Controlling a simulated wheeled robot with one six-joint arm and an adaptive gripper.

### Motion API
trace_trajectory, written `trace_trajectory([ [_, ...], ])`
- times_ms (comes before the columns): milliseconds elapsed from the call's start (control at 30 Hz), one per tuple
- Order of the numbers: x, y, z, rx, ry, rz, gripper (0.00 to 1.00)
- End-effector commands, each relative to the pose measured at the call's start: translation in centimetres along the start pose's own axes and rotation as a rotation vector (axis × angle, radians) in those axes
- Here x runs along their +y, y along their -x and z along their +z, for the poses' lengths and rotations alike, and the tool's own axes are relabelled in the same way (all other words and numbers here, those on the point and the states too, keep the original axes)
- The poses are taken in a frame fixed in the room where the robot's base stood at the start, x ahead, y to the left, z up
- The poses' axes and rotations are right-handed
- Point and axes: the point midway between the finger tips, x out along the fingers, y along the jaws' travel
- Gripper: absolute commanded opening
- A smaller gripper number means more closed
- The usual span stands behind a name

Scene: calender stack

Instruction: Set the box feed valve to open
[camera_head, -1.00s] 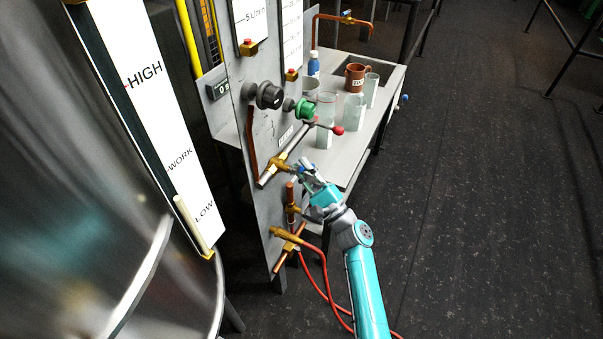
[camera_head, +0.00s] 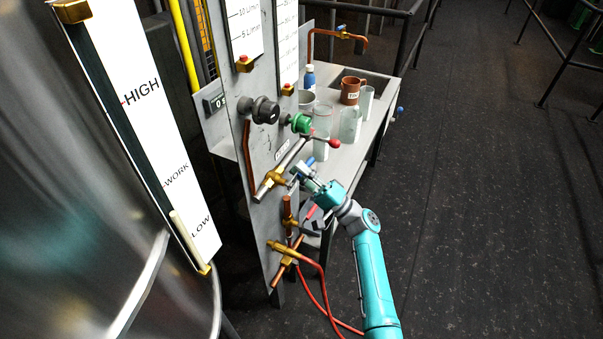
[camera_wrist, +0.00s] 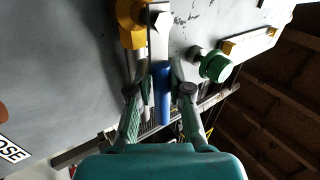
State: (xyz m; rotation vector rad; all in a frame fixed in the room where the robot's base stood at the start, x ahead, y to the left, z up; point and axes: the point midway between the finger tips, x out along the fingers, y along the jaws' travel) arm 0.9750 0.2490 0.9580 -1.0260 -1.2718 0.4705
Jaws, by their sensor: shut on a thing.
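The valve with the blue lever handle is brass (camera_head: 272,182) and sits on the grey panel, on the slanted metal pipe. Its blue handle (camera_wrist: 164,95) shows in the wrist view, running from a flat metal lever at the brass body (camera_wrist: 132,24). My gripper (camera_wrist: 160,82) has one finger on each side of the blue handle and is shut on it. In the head view my gripper (camera_head: 304,172) is just right of the brass body, and its fingers hide most of the handle. I cannot read a label naming this valve.
A green knob (camera_head: 300,123), a black knob (camera_head: 266,110) and a red-tipped lever (camera_head: 334,143) are close above. Brass fittings (camera_head: 283,248) and red hoses (camera_head: 327,290) are below. A bench (camera_head: 352,150) with glassware stands behind. The floor at right is clear.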

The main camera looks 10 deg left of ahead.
Motion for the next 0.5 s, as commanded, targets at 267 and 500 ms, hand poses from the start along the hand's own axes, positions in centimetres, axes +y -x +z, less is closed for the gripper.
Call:
trace_trajectory([
  [267, -0.41, -0.1, -0.16, -0.005, 0.011, -0.006, 0.0],
  [500, -0.44, -0.14, -0.15, -0.006, 0.01, -0.006, 0.38],
])
